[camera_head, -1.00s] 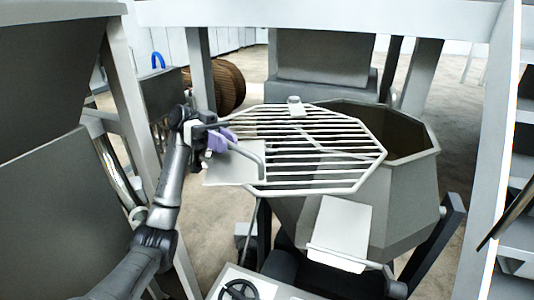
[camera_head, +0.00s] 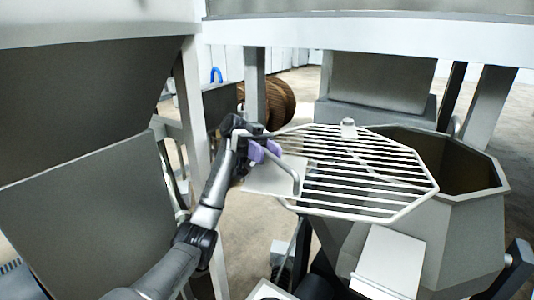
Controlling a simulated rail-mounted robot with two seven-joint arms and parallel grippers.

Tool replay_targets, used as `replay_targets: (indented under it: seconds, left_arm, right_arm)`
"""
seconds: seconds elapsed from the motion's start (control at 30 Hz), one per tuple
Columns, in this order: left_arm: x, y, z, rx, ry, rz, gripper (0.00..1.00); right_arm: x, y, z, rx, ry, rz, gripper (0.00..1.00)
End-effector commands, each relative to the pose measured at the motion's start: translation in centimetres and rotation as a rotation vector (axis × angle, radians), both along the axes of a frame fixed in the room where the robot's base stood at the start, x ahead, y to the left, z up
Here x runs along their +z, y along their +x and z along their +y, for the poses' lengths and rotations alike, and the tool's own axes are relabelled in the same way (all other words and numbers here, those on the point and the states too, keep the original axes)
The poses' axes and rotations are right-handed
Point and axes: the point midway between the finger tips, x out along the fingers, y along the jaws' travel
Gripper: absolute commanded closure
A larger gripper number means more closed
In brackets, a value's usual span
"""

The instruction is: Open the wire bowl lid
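The wire bowl lid (camera_head: 370,190) is a flat light-grey grid of parallel bars with a plate on its left side. It lies about level, set off to the left of the octagonal grey bowl (camera_head: 462,240), so the bowl's right part is uncovered. A bent handle (camera_head: 296,178) rises from the lid's plate. My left gripper (camera_head: 264,151), with purple fingers, is at the handle's far left end and appears closed around it. The exact contact is partly hidden by the fingers. My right gripper is out of view.
A light beam (camera_head: 400,35) crosses above. A brown spool (camera_head: 278,100) stands behind. A pale plate (camera_head: 388,262) sits in front of the bowl.

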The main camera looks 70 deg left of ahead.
Motion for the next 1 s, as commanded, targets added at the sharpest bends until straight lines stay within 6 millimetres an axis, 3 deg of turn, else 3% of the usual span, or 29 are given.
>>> replay_targets:
  seconds: [0.33,0.67,1.0]
  left_arm:
    - [-0.2,0.0,0.5,0.0,0.0,0.003,0.6]
    - [-0.1,-0.7,5.3,0.003,0.0,0.004,0.6]
    - [-0.1,-0.9,7.2,0.0,0.001,0.002,0.6]
  right_arm:
    - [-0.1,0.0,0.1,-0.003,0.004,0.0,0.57]
    - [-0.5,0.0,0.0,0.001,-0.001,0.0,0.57]
    - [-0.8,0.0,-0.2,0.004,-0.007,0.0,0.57]
